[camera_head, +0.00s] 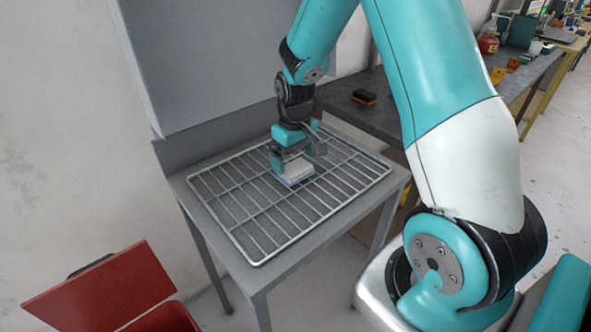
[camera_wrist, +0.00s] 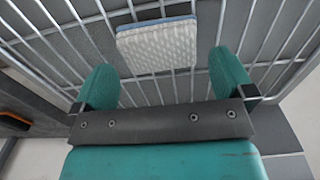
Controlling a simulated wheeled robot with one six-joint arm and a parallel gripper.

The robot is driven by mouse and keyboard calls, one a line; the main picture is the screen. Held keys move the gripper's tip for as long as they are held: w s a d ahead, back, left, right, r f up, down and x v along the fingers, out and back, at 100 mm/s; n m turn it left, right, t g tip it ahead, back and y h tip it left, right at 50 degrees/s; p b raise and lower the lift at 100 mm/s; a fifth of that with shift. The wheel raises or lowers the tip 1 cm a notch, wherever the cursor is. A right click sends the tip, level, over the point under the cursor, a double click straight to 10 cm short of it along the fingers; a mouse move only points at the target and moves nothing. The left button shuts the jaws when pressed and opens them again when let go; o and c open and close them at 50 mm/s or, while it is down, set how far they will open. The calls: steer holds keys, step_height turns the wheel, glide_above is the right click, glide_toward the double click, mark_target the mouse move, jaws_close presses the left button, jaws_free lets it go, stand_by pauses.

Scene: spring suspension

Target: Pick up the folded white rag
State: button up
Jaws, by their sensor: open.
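The folded white rag (camera_head: 295,171) lies on a metal wire rack (camera_head: 262,239) on a grey table, in the head view. It has a blue edge and a textured white surface. In the wrist view the rag (camera_wrist: 158,46) sits at the upper middle, just beyond my fingertips and between their lines. My gripper (camera_head: 294,160) is above the rack, close to the rag, with its teal fingers apart. The open gripper also shows in the wrist view (camera_wrist: 163,75), with nothing between its fingers. Part of the rag is hidden behind my gripper in the head view.
The rack's bars surround the rag, and the rest of the rack is bare. A dark bench with a black and orange brush (camera_head: 364,97) stands behind to the right. A grey panel (camera_head: 215,60) rises at the back left. A red box (camera_head: 100,292) is at the lower left.

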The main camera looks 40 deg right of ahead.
mark_target(295, 167)
step_height(295, 167, down, 4)
steer(key=shift+d+r, duration=0.1)
steer(key=shift+r, duration=0.15)
steer(key=shift+c, duration=0.2)
steer(key=c, duration=0.7)
